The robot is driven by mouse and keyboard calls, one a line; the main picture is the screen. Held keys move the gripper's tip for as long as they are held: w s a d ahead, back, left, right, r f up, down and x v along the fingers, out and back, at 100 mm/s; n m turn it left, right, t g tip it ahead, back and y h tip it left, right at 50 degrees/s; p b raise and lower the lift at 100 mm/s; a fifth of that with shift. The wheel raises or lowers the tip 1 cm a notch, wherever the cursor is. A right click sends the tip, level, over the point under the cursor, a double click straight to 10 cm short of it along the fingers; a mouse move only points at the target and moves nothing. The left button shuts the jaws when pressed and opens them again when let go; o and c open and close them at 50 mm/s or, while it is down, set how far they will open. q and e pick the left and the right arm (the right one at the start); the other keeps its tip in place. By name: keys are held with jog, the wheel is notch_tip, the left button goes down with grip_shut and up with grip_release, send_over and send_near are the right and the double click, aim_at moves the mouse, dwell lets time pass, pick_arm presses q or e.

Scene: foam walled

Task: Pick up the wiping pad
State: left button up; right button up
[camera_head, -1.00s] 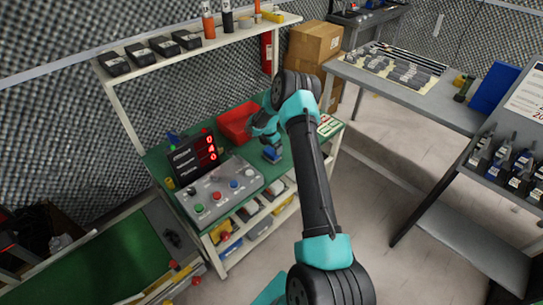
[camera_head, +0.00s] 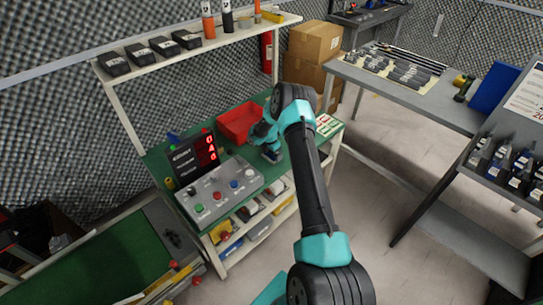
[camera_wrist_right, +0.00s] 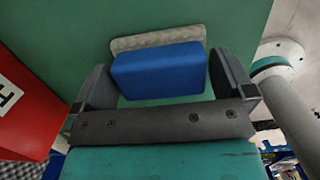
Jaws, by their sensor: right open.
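The wiping pad (camera_wrist_right: 158,72) is a blue block with a pale grey textured sole. In the right wrist view it lies on the green bench top (camera_wrist_right: 120,20), between the two dark fingers of my right gripper (camera_wrist_right: 162,64). The fingers are open, with a gap on both sides of the pad. In the head view my right gripper (camera_head: 268,148) is low over the bench and hides most of the pad. My left gripper is in neither view.
A red bin (camera_head: 238,122) stands just behind my right gripper; it also shows in the right wrist view (camera_wrist_right: 25,115). A grey button panel (camera_head: 222,190) and a red-digit display (camera_head: 193,157) are to the left. White-and-green cards (camera_head: 327,125) lie to the right.

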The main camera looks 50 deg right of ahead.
jog(key=shift+c, duration=0.4)
jog(key=c, duration=0.7)
notch_tip(320, 180, up, 10)
dwell(0.4)
